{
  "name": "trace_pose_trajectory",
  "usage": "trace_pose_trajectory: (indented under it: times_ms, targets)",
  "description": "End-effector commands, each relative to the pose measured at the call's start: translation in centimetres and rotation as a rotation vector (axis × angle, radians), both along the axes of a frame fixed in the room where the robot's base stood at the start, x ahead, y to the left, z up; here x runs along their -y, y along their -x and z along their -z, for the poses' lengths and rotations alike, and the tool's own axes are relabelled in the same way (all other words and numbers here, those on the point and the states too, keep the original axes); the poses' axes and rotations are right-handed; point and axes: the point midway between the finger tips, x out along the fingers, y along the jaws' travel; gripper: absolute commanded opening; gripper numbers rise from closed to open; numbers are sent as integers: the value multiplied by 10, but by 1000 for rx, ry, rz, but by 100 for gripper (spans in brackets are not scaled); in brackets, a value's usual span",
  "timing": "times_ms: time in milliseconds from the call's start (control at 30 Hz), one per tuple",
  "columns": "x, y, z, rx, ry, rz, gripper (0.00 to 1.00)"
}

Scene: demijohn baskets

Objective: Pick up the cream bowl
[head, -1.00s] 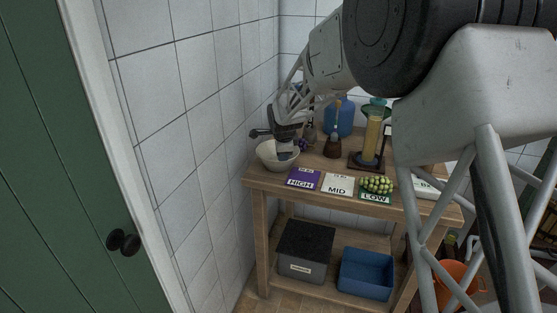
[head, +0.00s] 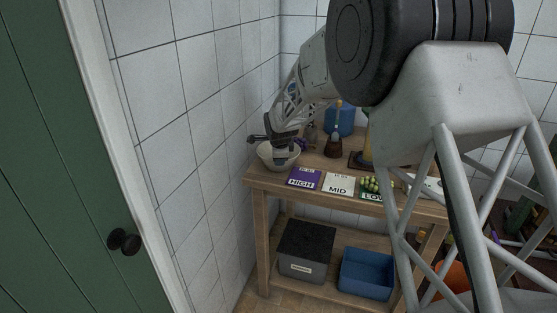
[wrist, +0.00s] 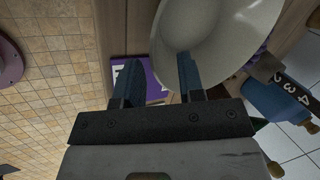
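The cream bowl (head: 266,158) stands upright at the left end of the wooden table, by the tiled wall. My gripper (head: 283,150) points down over it and hides part of its rim and inside. In the wrist view the bowl (wrist: 238,38) fills the upper middle. My gripper's blue fingers (wrist: 157,72) are spread apart. The right finger overlaps the bowl's inside and the left finger is outside, with the near rim in the gap between them. I cannot tell whether either finger touches the wall.
HIGH (head: 303,178), MID (head: 338,185) and LOW cards lie along the front edge, with green fruit (head: 371,184) on LOW. A brown bottle (head: 333,147) and blue jug (head: 340,118) stand behind. A grey box (head: 305,250) and blue bin (head: 367,273) sit on the lower shelf.

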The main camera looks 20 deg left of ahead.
Motion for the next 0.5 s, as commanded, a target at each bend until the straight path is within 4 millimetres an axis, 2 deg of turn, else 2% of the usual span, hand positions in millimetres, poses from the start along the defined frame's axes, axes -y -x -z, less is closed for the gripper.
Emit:
trace_pose_trajectory:
  times_ms: [333, 500]
  targets:
    - [0, 0, 1, 0, 0, 0, 36]
    - [0, -4, 10, -1, 0, 0, 36]
